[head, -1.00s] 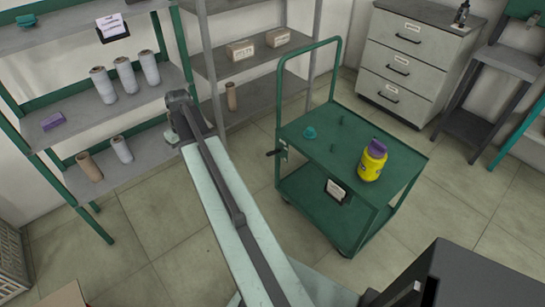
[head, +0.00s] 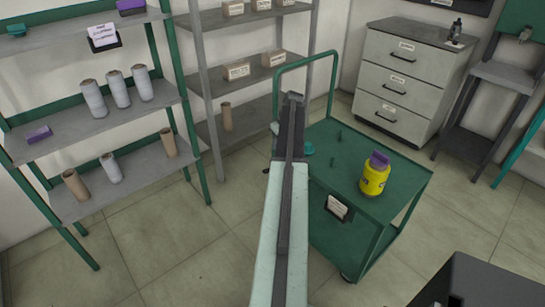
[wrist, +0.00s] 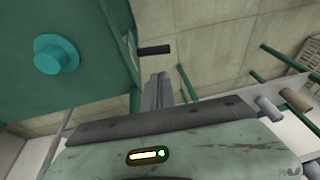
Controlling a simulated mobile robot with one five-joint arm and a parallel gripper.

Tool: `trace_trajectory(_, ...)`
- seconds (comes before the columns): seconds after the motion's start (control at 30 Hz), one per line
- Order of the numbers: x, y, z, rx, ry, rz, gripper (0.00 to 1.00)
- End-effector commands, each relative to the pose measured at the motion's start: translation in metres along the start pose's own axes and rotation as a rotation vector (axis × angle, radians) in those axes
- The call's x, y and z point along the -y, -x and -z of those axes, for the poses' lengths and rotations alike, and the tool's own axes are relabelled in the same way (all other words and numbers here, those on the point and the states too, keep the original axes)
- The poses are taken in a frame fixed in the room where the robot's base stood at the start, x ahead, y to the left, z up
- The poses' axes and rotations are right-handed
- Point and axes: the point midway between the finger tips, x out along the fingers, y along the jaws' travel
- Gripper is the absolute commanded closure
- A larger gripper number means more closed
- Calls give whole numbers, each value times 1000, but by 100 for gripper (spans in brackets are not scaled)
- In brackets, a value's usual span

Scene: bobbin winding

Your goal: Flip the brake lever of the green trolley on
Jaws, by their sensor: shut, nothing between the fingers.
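The green trolley (head: 350,195) stands right of my arm in the head view, and its deck (wrist: 60,100) fills the left of the wrist view. Its dark brake lever (wrist: 154,50) sticks out sideways from the trolley's corner post in the wrist view. Only the lever's dark tip (head: 266,170) shows left of my arm in the head view. My gripper (wrist: 160,82) is shut and empty, a little below the lever in the wrist picture; whether they touch is unclear. My arm hides the gripper in the head view.
A yellow jar with a purple lid (head: 374,177) and a teal knobbed piece (wrist: 56,54) sit on the trolley. A shelf with cones (head: 95,100) stands left, grey shelving (head: 240,72) behind, drawers (head: 410,80) back right. The floor left of the trolley is clear.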

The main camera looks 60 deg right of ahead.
Motion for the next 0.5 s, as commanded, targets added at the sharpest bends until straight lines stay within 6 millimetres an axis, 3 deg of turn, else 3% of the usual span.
trace_trajectory(0.5, -2, -105, -3, 0, 0, 0, 100)
